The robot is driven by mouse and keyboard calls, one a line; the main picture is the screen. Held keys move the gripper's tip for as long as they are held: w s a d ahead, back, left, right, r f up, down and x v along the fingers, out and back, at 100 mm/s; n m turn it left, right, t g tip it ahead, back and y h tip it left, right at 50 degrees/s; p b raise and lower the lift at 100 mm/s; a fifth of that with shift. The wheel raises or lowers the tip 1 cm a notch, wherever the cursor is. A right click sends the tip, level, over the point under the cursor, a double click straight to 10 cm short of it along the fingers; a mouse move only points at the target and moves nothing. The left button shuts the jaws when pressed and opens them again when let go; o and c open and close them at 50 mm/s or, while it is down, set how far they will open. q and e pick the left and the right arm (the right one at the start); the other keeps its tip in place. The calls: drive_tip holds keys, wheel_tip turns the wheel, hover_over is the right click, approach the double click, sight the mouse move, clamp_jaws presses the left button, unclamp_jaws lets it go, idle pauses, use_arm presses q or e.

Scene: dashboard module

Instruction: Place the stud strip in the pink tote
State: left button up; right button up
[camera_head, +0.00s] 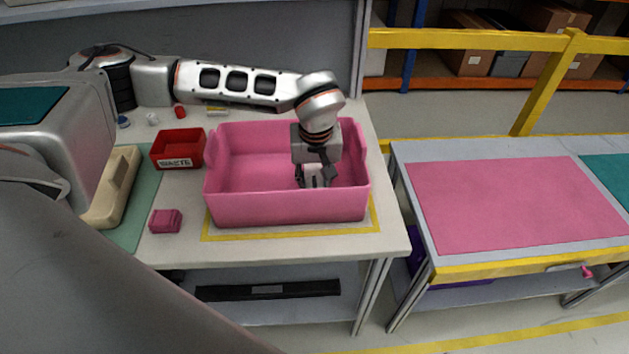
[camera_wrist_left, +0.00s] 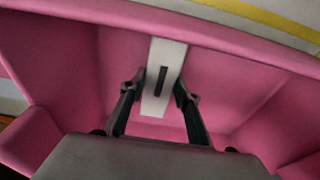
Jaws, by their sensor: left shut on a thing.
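The pink tote (camera_head: 285,208) stands on the light workbench, open at the top. My left gripper (camera_head: 315,178) reaches down inside it, near its right end. In the left wrist view my left gripper (camera_wrist_left: 160,92) is shut on the stud strip (camera_wrist_left: 167,58), a pale flat bar with a dark slot. The strip lies between the fingers, with the pink floor and walls of the tote (camera_wrist_left: 70,70) around it. I cannot tell whether the strip touches the floor. In the head view the gripper mostly hides it. My right gripper is not in view.
A red labelled bin (camera_head: 178,149) stands left of the tote, and a small pink block (camera_head: 165,221) lies in front of the bin. A beige part (camera_head: 112,190) sits on a green mat. A second table with a pink mat (camera_head: 510,200) is at the right.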

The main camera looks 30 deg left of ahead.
use_arm(q)
drive_tip(key=shift+f, duration=0.15)
drive_tip(key=o, duration=1.1)
drive_tip(key=shift+o, duration=0.2)
wheel_tip(320, 180, up, 12)
drive_tip(key=s, duration=0.1)
drive_tip(key=shift+s+d, duration=0.3)
drive_tip(key=shift+d, duration=0.15)
